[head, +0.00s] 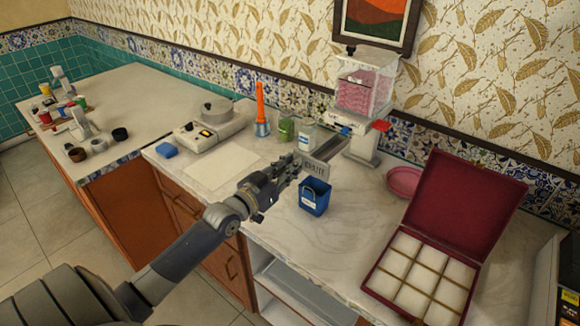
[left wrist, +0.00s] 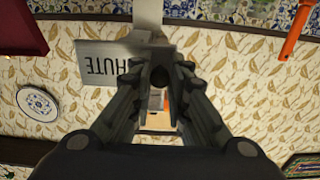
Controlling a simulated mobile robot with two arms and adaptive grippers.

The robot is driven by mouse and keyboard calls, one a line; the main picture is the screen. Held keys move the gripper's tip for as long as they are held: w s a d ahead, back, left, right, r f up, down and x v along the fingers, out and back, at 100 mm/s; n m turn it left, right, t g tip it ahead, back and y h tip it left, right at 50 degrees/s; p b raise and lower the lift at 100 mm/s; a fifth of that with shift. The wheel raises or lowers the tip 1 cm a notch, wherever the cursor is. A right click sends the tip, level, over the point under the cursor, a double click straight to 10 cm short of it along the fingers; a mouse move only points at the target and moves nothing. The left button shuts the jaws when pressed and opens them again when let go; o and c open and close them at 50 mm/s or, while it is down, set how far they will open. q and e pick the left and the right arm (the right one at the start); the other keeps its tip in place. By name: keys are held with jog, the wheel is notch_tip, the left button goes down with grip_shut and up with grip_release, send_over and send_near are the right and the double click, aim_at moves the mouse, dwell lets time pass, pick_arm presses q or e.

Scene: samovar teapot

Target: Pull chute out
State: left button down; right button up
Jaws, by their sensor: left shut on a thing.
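The dispenser (head: 365,95) with pink contents stands against the back wall on the marble counter. Its grey chute (head: 318,168) reaches forward and left from the dispenser's lower part, with a lettered plate at its front. In the left wrist view the plate (left wrist: 98,62) shows upside down, reading "HUTE", its first letter hidden. My left gripper (head: 294,166) is at the chute's front end, its fingers closed around a small dark knob-like part there. The fingers (left wrist: 162,82) partly hide the held part. My right gripper is out of view.
A blue bucket (head: 314,198) stands on the counter just below the chute. Two jars (head: 286,130) and an orange-handled tool (head: 261,108) stand behind my gripper. A pink bowl (head: 404,181) and an open maroon box (head: 452,225) are to the right.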

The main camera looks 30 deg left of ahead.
pick_arm(q)
jog(key=c, duration=1.8)
grip_release()
jog(key=shift+f, duration=0.25)
jog(key=shift+o, duration=1.4)
jog(key=shift+s+r, duration=0.15)
jog(key=shift+s, duration=0.05)
jog(key=s+a, duration=0.1)
jog(key=s, duration=1.1)
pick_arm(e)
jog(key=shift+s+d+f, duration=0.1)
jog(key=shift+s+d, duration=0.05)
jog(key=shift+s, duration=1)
